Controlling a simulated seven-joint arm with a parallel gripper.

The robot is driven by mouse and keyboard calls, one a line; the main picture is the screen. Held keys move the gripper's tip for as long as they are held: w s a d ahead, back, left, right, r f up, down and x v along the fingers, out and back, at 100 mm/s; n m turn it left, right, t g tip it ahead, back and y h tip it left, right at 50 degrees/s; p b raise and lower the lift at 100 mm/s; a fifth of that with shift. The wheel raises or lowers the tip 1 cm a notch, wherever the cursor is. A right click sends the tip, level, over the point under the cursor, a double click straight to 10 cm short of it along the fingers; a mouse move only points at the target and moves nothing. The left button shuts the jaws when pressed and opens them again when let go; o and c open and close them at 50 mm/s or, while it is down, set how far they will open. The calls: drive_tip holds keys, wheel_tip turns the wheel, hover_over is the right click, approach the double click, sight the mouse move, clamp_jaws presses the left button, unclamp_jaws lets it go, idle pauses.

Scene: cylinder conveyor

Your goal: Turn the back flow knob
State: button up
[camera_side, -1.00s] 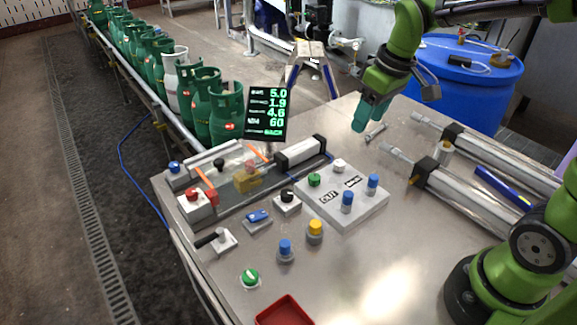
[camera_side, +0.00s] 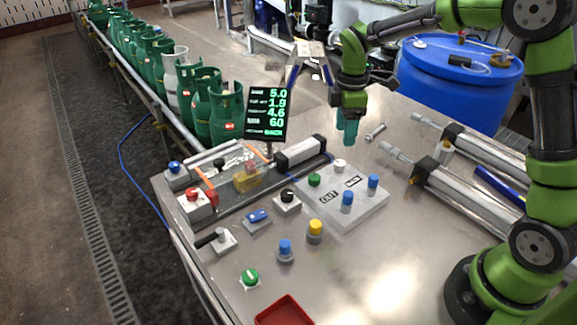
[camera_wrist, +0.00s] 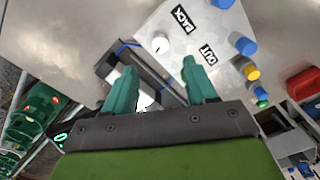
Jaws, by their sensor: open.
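The control block (camera_side: 330,212) is a pale panel with labels reading OUT and BACK, a green knob (camera_side: 314,180), a white knob (camera_side: 339,165) and two blue knobs. The blue knob in line with the BACK label (camera_side: 373,183) is the right one in the side view; in the wrist view it is cut by the top edge (camera_wrist: 222,4). The other blue knob (camera_side: 347,199) is in line with OUT. My gripper (camera_side: 347,138) is open and empty, pointing down behind the block, apart from every knob. Its teal fingers also show in the wrist view (camera_wrist: 159,75).
A silver cylinder (camera_side: 300,151) lies left of the block, with a black display (camera_side: 266,114) behind it. Large cylinders (camera_side: 460,185) lie to the right. A yellow-topped knob (camera_side: 315,230) and a red tray (camera_side: 285,312) are in front.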

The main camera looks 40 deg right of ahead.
sight(341, 162)
wheel_tip(341, 162, down, 9)
drive_tip(key=shift+f, duration=0.15)
drive_tip(key=shift+c, duration=0.4)
clamp_jaws()
